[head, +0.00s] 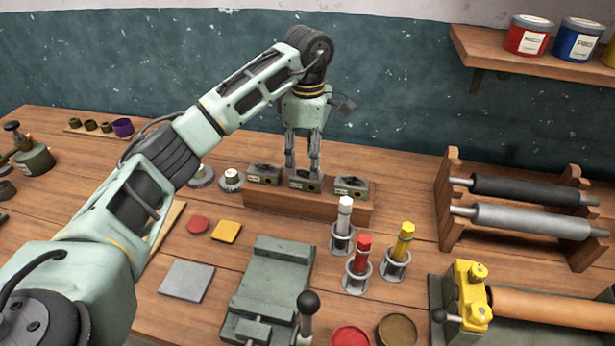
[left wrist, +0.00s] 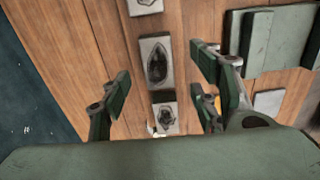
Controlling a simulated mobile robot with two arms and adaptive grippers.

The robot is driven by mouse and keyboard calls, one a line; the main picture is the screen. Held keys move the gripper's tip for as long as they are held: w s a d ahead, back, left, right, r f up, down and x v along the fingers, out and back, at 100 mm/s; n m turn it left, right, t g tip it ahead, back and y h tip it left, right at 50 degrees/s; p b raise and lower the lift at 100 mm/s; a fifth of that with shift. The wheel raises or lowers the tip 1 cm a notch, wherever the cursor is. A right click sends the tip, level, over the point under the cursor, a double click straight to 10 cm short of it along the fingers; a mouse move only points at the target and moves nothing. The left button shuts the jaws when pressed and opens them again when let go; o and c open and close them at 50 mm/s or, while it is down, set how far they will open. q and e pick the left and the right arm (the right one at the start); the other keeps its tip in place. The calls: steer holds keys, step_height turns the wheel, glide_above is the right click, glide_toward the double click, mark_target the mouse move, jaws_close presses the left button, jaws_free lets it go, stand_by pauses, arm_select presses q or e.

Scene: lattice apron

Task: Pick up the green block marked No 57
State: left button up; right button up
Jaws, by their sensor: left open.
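Three small grey-green blocks with dark tops and small front labels stand in a row on a wooden rack (head: 300,205): a left block (head: 262,176), a middle block (head: 303,187) and a right block (head: 352,188). The label numbers are too small to read, so I cannot tell which is No 57. My left gripper (head: 303,170) is open and points down over the middle block, its fingers close to its sides. In the left wrist view a block (left wrist: 155,60) shows between the spread fingers; whether they touch it I cannot tell. My right gripper is out of view.
White, red (head: 361,256) and yellow (head: 402,243) tubes stand in holders in front right of the rack. A green press bed (head: 265,285) lies in front. A roller stand (head: 449,215) is at right. Small round pieces (head: 231,181) sit just left of the rack.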

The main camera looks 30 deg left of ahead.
mark_target(307, 175)
arm_select(q)
steer(key=shift+s+f, duration=0.15)
steer(key=shift+f, duration=0.3)
steer(key=shift+f+p, duration=0.35)
steer(key=f+p, duration=0.1)
steer(key=f, duration=0.2)
steer(key=shift+w+a+f+p, duration=0.15)
steer(key=shift+w+f+p, duration=0.05)
steer(key=shift+f+p, duration=0.2)
steer(key=shift+f, duration=0.5)
steer(key=c, duration=0.6)
jaws_close()
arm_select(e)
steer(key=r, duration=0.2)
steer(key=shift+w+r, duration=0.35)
